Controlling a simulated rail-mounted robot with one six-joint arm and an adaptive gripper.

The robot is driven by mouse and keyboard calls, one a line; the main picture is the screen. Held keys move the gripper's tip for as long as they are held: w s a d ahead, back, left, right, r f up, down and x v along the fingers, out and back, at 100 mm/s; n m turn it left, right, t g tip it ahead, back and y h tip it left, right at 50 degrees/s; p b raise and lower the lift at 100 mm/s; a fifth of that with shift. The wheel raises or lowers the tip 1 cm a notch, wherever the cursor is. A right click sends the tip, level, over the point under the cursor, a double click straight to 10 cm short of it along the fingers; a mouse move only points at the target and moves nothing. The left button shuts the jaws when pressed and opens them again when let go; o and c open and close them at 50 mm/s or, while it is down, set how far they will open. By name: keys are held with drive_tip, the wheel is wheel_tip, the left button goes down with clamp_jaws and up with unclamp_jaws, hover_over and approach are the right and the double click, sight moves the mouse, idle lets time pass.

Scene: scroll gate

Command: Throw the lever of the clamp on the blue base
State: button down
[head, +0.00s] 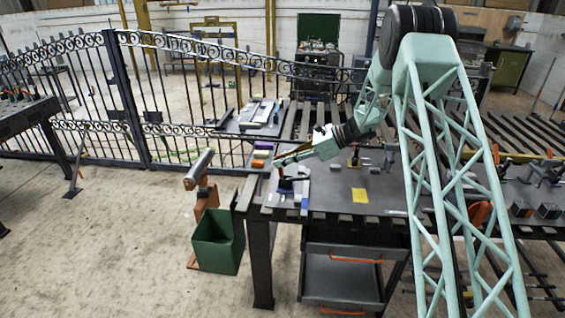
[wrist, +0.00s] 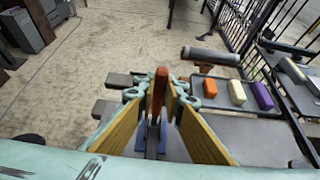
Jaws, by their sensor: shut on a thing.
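The clamp lever with a red-orange grip (wrist: 160,80) stands between my gripper's (wrist: 160,92) two yellow-padded fingers in the wrist view. The fingers are shut on the grip. Below it, partly hidden by the fingers, is the clamp's blue base (wrist: 140,139). In the head view my gripper (head: 279,160) reaches left and down over the table's near left corner. The clamp (head: 286,184) stands directly under it, with part of its blue base (head: 304,197) showing. The fingers cover much of the lever there.
A green bin (head: 217,240) and a post with a grey cylinder (head: 199,168) stand left of the table. A scroll gate (head: 130,95) is behind.

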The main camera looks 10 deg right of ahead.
drive_tip(key=c, duration=2.7)
unclamp_jaws()
drive_tip(key=shift+d+r, duration=0.1)
drive_tip(key=shift+d, duration=0.05)
drive_tip(key=shift+v, duration=5.85)
drive_tip(key=shift+c, duration=0.6)
